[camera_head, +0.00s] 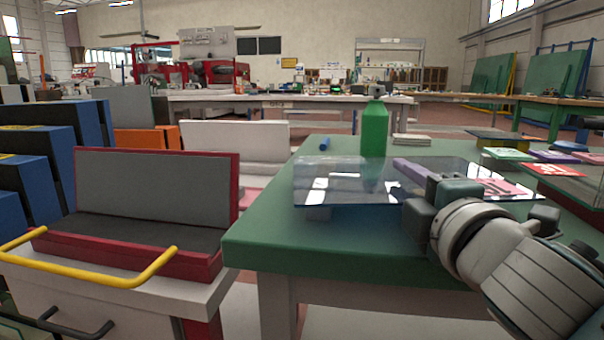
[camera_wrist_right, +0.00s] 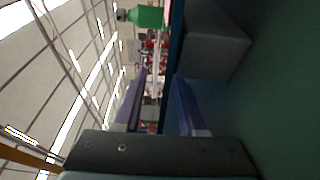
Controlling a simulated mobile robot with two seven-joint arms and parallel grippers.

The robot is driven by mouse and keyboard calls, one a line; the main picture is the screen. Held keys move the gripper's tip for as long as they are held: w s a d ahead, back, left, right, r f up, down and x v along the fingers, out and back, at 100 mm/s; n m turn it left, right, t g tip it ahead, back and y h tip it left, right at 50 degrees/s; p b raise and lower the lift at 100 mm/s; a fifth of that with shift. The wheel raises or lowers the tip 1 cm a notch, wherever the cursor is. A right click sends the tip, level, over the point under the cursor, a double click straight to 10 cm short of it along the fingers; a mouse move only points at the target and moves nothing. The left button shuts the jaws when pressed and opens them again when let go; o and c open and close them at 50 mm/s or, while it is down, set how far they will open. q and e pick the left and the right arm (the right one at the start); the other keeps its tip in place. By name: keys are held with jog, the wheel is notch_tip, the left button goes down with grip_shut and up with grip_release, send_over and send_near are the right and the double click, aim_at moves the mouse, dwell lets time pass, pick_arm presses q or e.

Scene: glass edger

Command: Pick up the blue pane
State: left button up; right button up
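The blue pane (camera_head: 335,185) is a clear, bluish glass sheet lying flat, slightly above the green table (camera_head: 262,232). My right gripper (camera_head: 402,170) is at the pane's right front edge, one purple finger above the glass. In the right wrist view, the gripper's fingers (camera_wrist_right: 160,78) stand apart, with the edge-on pane (camera_wrist_right: 173,60) between them, closer to the right-hand finger. My left gripper is out of view.
A green bottle (camera_head: 374,130) stands behind the pane, with a small blue cylinder (camera_head: 324,144) to its left. A red-framed cart (camera_head: 150,190) with a yellow handle stands left of the table.

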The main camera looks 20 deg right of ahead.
jog(key=shift+x, duration=0.85)
jog(key=shift+c, duration=0.2)
grip_shut()
dwell(0.5)
jog(key=shift+r, duration=0.1)
